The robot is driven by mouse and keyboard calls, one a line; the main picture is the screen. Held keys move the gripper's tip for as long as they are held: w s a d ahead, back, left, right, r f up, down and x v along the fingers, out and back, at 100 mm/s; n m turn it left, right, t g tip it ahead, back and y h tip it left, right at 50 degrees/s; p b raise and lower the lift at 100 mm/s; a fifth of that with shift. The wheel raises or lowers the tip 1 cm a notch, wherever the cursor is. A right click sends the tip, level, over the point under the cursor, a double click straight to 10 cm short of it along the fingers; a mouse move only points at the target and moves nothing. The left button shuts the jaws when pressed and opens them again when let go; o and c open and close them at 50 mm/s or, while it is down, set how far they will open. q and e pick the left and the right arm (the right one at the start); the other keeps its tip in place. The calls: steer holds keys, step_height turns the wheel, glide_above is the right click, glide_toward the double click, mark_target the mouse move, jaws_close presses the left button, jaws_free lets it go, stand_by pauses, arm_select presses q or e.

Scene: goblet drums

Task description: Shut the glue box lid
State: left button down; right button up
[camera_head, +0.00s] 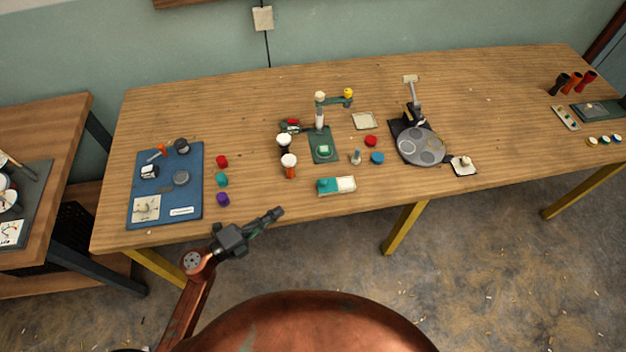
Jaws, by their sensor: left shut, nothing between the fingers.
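A small low box, teal on its left part and white on its right (337,186), lies near the front edge of the wooden table; it looks like the glue box. It is too small to tell how its lid sits. My right gripper is not in view.
A blue mat (192,212) with small parts lies at the left. Red, teal and purple pieces (223,199) stand beside it. Small goblet drums (290,170) and a green stand (322,143) are behind the box. A dark fixture with a grey disc (421,147) stands to the right.

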arm_select(q)
steer(key=shift+w+d, duration=0.35)
steer(key=b, duration=0.1)
glide_toward(334, 190)
steer(key=w, duration=0.1)
steer(key=w+r, duration=0.1)
steer(key=w, duration=0.1)
steer(key=w+r, duration=0.1)
steer(key=w, duration=0.1)
steer(key=shift+w+d, duration=0.1)
steer(key=shift+d, duration=0.3)
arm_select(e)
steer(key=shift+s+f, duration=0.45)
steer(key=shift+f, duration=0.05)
arm_select(q)
steer(key=shift+d, duration=0.1)
